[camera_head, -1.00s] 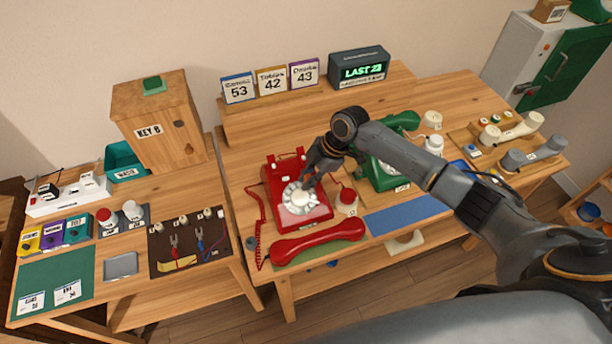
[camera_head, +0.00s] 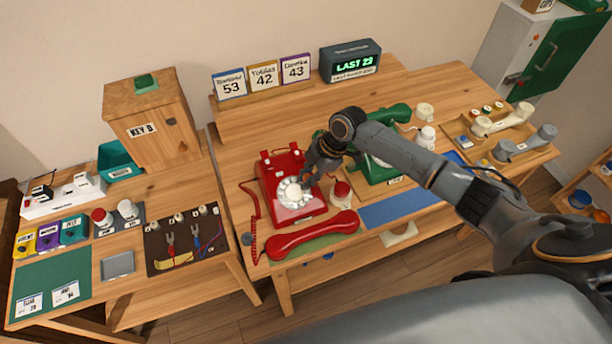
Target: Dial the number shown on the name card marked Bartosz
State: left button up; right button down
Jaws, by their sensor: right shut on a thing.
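The red rotary phone (camera_head: 282,168) stands on the middle table, with its white dial (camera_head: 292,191) facing up. Its red handset (camera_head: 312,235) lies off the phone, in front of it. My right gripper (camera_head: 306,182) reaches down to the dial's upper right edge, shut on part of the dial; its fingertips are small and partly hidden. Three name cards stand on the back shelf. The blue-edged card (camera_head: 229,84) shows 53, and its name looks like Bartosz but is blurred. The yellow card (camera_head: 263,76) shows 42 and the purple card (camera_head: 296,69) shows 43. My left gripper is not in view.
A dark display box (camera_head: 351,63) reads LAST and what looks like 23. A green phone (camera_head: 376,165) stands right of the red one, under my right forearm. A red-topped object (camera_head: 341,192) sits close beside the red phone. A blue mat (camera_head: 399,208) is bare.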

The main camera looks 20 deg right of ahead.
jog(key=shift+s, duration=0.15)
jog(key=shift+s+f+p, duration=0.25)
jog(key=shift+s+p, duration=0.05)
jog(key=shift+s, duration=0.15)
jog(key=shift+s+a+f, duration=0.1)
jog(key=shift+s+f, duration=0.05)
jog(key=shift+s, duration=0.1)
jog(key=shift+s+r+p, duration=0.2)
jog(key=shift+r+p, duration=0.3)
jog(key=shift+p, duration=0.1)
jog(key=shift+s+r+p, duration=0.15)
jog(key=shift+r+p, duration=0.3)
jog(key=shift+p, duration=0.15)
jog(key=shift+f, duration=0.1)
jog(key=shift+w+a+r+b, duration=0.15)
jog(key=shift+w+a+r, duration=0.25)
jog(key=shift+w+a, duration=0.25)
jog(key=shift+w+a+r+b, duration=0.15)
jog(key=shift+w+a+r, duration=0.3)
jog(key=shift+w, duration=0.3)
jog(key=shift+w+a+r+b, duration=0.15)
jog(key=shift+w+a+r, duration=0.15)
jog(key=shift+w+a, duration=0.35)
